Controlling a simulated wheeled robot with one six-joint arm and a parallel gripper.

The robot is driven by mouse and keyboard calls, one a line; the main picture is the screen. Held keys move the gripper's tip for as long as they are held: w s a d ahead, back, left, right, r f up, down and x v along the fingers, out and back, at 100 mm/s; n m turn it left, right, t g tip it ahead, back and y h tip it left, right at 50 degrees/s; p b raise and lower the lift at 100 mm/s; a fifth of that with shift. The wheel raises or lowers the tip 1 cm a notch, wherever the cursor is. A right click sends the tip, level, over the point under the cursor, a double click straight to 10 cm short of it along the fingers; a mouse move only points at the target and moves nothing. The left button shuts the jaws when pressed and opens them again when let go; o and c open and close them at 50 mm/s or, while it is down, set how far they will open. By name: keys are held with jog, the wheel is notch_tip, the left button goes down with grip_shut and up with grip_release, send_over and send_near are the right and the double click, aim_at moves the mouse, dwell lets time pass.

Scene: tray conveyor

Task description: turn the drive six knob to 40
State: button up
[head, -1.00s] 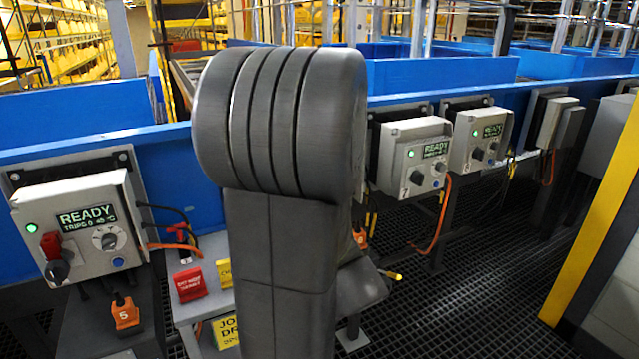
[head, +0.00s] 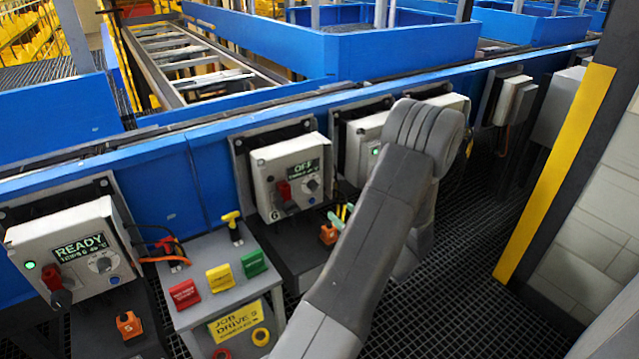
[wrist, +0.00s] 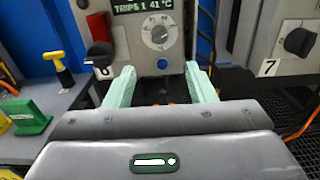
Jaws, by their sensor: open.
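The drive six box (head: 290,172) is a pale grey box on the blue conveyor side, with a "6" label and a display reading OFF in the head view. Its knob (wrist: 159,33) is a small round one on a white dial in the wrist view; I cannot read its setting. A red piece (wrist: 98,27) and a black handle (wrist: 101,52) are left of the knob, and a blue button (wrist: 162,63) is below it. My gripper (wrist: 161,82) is open and empty, its pale green fingers apart, below the knob in the picture. My arm partly hides the gripper in the head view.
The drive seven box (wrist: 293,42) with a black handle is at right. A grey stand (head: 205,255) left of drive six carries red, yellow and green blocks and a yellow-handled tool (head: 231,222). Another READY box (head: 68,255) is at far left. A yellow-edged post (head: 553,175) stands right.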

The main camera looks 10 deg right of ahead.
aim_at(317, 189)
jog(key=p+x, duration=0.2)
jog(key=x, duration=1.1)
jog(key=shift+w+a+f, duration=0.1)
jog(key=shift+w+a, duration=0.05)
jog(key=shift+w, duration=0.2)
jog(key=c, duration=0.9)
